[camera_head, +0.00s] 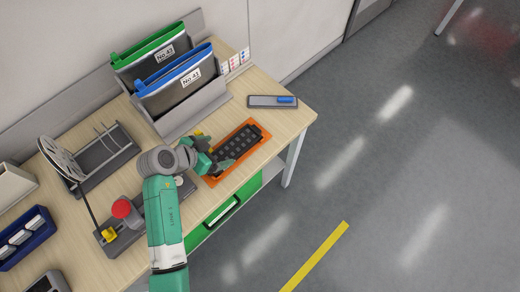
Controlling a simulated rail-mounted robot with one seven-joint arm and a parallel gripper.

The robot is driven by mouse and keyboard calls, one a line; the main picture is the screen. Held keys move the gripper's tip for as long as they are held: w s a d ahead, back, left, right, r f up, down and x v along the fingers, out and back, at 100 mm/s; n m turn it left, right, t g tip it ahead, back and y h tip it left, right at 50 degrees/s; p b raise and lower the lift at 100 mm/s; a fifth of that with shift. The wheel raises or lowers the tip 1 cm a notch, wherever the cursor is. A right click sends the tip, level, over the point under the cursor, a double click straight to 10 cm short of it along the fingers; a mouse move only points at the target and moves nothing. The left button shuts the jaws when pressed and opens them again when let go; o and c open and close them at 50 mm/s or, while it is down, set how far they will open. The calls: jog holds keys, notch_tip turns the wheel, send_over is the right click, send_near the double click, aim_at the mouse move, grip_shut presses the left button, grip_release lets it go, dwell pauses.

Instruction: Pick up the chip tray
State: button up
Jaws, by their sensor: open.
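The chip tray (241,143) is a dark, long tray with rows of pockets. It lies on an orange mat (262,126) near the front right part of the wooden table. My gripper (217,163) is at the left end of the tray, low over the mat. Its jaws are open. My wrist hides part of the tray's left end, and I cannot tell whether the fingers touch it.
Folders labelled No.43 (155,57) and No.41 (184,84) stand in a grey holder behind. A grey plate with a blue piece (286,100) lies to the right. A reel (60,160) and a red button (122,208) are at left. The floor right is clear.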

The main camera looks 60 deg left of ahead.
aim_at(235, 147)
jog(key=shift+x, duration=1.25)
jog(key=b+x, duration=0.1)
jog(key=x, duration=0.4)
jog(key=shift+f, duration=0.1)
jog(key=shift+d, duration=0.1)
jog(key=c, duration=1.2)
jog(key=shift+o, duration=0.2)
